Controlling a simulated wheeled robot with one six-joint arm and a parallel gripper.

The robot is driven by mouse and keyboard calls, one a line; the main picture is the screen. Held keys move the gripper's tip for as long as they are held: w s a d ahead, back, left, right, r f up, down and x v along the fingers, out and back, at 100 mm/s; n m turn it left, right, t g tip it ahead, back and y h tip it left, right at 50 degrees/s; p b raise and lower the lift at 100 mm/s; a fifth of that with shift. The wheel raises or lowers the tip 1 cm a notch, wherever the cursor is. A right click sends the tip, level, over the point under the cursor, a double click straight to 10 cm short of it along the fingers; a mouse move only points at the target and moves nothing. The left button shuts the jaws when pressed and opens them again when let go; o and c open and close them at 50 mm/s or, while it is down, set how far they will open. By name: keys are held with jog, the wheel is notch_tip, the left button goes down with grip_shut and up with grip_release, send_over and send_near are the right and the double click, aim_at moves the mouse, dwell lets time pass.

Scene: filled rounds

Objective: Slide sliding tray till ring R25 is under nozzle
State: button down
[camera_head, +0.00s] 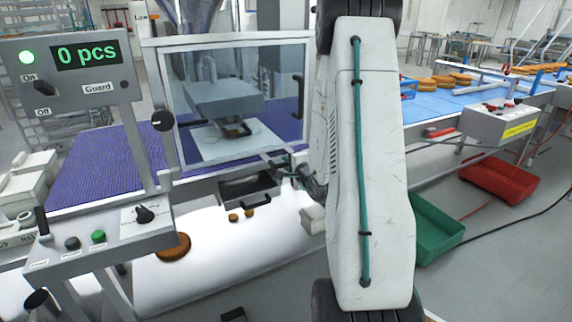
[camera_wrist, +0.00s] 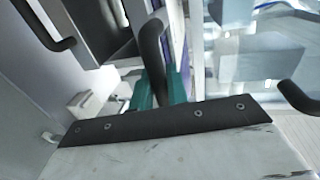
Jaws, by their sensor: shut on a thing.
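My gripper (camera_wrist: 158,88) has its teal fingers on both sides of a dark curved handle (camera_wrist: 152,45) and is shut on it. This looks like the sliding tray's handle, but its join to the tray is hidden. In the head view my gripper (camera_head: 292,168) is at the machine's right front corner, partly behind my arm. Behind the clear guard (camera_head: 242,95), a grey-blue nozzle head (camera_head: 222,98) stands over a small dark part with something brownish (camera_head: 236,129) at it. No R25 mark can be read, and the nozzle tip is not clear.
The guard's black handle (camera_head: 299,97) is close to my gripper. A dark drawer (camera_head: 248,188) with a black handle is below the machine. The control panel (camera_head: 80,62) reads 0 pcs, with a green lamp. A blue conveyor (camera_head: 445,103) and green crate (camera_head: 436,228) are at right.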

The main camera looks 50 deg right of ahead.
jog(key=c, duration=1.4)
grip_release()
jog(key=v, duration=0.8)
